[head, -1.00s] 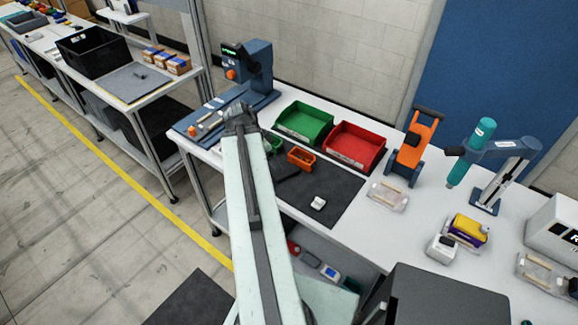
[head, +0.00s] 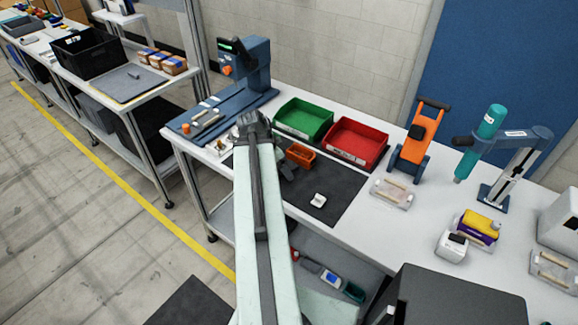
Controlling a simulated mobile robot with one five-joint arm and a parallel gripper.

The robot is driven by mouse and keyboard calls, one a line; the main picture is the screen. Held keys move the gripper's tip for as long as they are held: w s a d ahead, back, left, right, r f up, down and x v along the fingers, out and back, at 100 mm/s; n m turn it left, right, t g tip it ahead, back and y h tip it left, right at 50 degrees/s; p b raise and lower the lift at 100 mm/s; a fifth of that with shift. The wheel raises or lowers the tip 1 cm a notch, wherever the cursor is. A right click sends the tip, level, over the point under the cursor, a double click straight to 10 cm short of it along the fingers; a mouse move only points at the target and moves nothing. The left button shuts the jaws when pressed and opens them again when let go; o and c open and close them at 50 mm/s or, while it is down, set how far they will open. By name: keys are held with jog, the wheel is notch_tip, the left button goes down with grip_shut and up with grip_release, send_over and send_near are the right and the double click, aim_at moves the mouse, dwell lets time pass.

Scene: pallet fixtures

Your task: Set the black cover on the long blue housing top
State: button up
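My arm reaches across the front of the bench, its elbow at the foot of the blue press. A dark grey shape (head: 287,168) shows just right of the arm over the mat; it may be my gripper or a dark part, I cannot tell which. My gripper's fingers are not clearly seen. No long blue housing can be made out for certain; the long blue base (head: 180,128) of the press is the only long blue shape near the arm. The black cover cannot be told for certain; it may be hidden behind the arm.
A white part (head: 318,201) lies on the mat. An orange stand (head: 421,130) and clear tray (head: 392,193) are right. The mat's right side is mostly clear.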

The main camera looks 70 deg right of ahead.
jog(key=shift+r, duration=0.15)
jog(key=c, duration=1.6)
